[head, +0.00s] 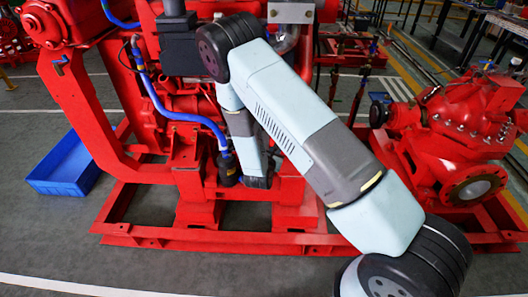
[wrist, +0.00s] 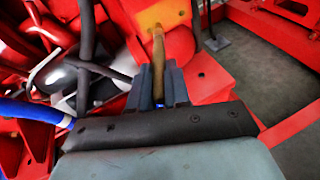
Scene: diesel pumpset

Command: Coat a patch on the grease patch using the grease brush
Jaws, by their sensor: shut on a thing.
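My gripper (wrist: 159,72) is shut on the grease brush (wrist: 158,50), whose tan handle stands out between the dark fingers in the wrist view. The brush points away from my wrist, and its far end is at or close to an orange-yellow patch (wrist: 160,14) on a red part, which looks like the grease patch. I cannot tell whether they touch. The bristles are not clear. In the head view my arm covers the gripper, the brush and the patch.
The red pumpset frame (head: 150,235) surrounds the work area. A blue hose (head: 165,105) and a black cylinder (head: 228,168) are left of my wrist. A red pump (head: 460,125) stands right. A blue bin (head: 62,168) is on the floor at left. Grey floor (wrist: 275,85) is open at right.

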